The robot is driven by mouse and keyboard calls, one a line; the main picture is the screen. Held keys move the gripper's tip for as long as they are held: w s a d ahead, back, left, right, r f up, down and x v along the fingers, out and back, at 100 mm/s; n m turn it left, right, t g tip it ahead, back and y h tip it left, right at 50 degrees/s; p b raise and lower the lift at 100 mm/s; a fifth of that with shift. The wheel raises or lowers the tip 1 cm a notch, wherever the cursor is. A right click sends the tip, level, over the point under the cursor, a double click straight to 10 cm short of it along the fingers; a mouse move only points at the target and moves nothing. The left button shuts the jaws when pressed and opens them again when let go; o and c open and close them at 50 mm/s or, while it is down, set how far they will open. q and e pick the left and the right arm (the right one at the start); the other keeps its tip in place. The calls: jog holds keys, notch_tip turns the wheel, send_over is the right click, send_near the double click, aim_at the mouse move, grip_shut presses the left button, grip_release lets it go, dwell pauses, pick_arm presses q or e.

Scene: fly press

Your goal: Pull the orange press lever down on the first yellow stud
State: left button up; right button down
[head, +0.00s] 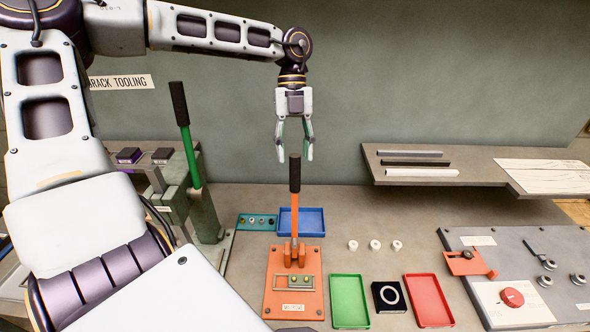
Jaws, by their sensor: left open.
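The orange press lever (295,213) stands upright with a black grip (295,172) at its top. It rises from an orange base plate (280,300) carrying a metal fixture (294,283). Small yellowish studs seem to sit at the fixture, but they are too small to tell apart. My left gripper (294,152) points downward with its fingers apart and empty. In the head view its fingertips appear on either side of the grip's top; whether they touch it I cannot tell. My right gripper is out of view.
A green lever (189,150) with a black grip stands left. A teal rack (257,222) and blue tray (312,221) lie behind the press. Green (349,301) and red (429,300) trays and several small white pieces lie right. A raised shelf (480,175) is at back right.

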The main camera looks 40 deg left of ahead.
aim_at(296, 192)
pick_arm(q)
jog(key=shift+p+x, duration=0.55)
jog(key=shift+x, duration=2.3)
jog(key=shift+c, duration=0.5)
grip_shut()
